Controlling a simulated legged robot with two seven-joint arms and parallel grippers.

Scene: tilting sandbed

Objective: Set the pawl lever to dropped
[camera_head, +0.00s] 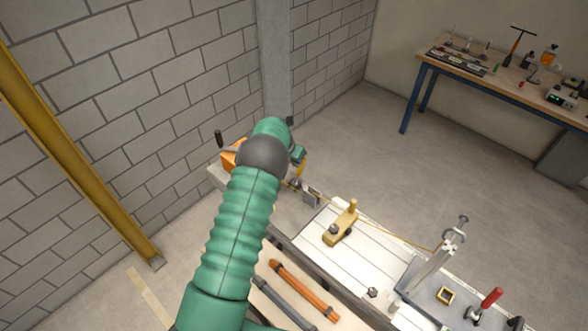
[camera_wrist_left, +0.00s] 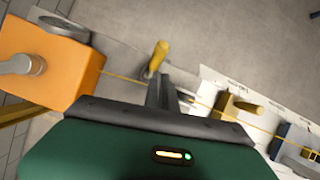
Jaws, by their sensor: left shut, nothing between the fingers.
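A yellow lever handle (camera_head: 302,168), which looks like the pawl lever, stands just right of the orange winch housing (camera_head: 232,157). In the left wrist view the yellow lever (camera_wrist_left: 158,56) is upright in the picture beside the orange housing (camera_wrist_left: 50,62). My left gripper (camera_wrist_left: 160,82) is shut and empty, its grey fingers at the lever's lower end; I cannot tell whether they touch it. In the head view my own wrist hides most of the gripper and the lever's base. My right gripper is not in view.
A dark crank knob (camera_head: 218,138) rises left of the housing. A yellow cord (camera_head: 390,238) runs right over the pale bed (camera_head: 335,262), past a brass block (camera_head: 341,224), to a grey post (camera_head: 435,265). A tool bench (camera_head: 500,85) stands at the far right.

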